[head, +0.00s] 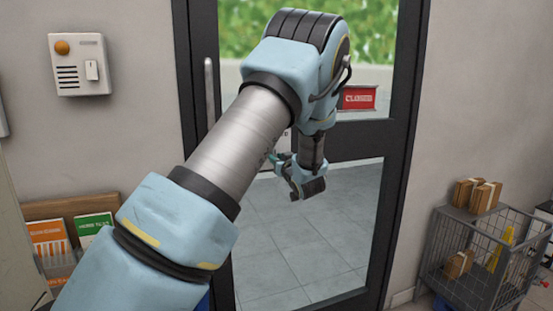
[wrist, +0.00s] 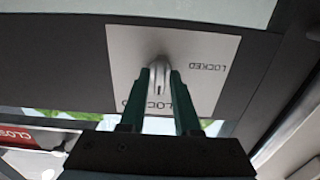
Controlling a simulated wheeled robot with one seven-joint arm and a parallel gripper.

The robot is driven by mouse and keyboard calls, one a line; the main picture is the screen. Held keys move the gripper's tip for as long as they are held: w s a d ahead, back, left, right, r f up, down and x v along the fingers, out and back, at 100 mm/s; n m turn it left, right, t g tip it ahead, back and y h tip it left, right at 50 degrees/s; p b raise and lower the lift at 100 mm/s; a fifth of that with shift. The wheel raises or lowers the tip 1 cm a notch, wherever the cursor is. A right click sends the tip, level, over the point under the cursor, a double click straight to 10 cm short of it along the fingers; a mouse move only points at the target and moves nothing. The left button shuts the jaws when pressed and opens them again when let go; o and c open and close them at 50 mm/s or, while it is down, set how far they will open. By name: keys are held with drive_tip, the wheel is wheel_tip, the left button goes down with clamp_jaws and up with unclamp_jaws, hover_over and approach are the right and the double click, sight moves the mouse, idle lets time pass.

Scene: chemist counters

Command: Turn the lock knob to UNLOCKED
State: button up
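The lock knob (wrist: 159,72) is a pale grey ridge on a light square plate (wrist: 125,50), in the wrist view. The word LOCKED is printed upside down on the plate, right of the knob. A second word ending in LOCKED lies below the knob; its first letters are partly hidden behind my fingers. My gripper (wrist: 160,73) has its two dark green fingers on either side of the knob, closed to about its width, seemingly touching it. In the head view my gripper (head: 273,157) is at the door, and the knob is hidden by my arm.
The dark-framed glass door (head: 398,165) carries a red CLOSED sign (head: 359,98) and a vertical handle (head: 209,92). A wall panel (head: 80,65) is at left, above a leaflet rack (head: 75,207). A wire cage trolley (head: 480,255) with boxes stands at right.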

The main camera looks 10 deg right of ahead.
drive_tip(key=shift+o, duration=1.1)
drive_tip(key=shift+s, duration=0.15)
drive_tip(key=s+d+b, duration=0.1)
drive_tip(key=s+b, duration=0.1)
drive_tip(key=s, duration=0.8)
drive_tip(key=shift+s+d, duration=0.2)
drive_tip(key=shift+s, duration=0.05)
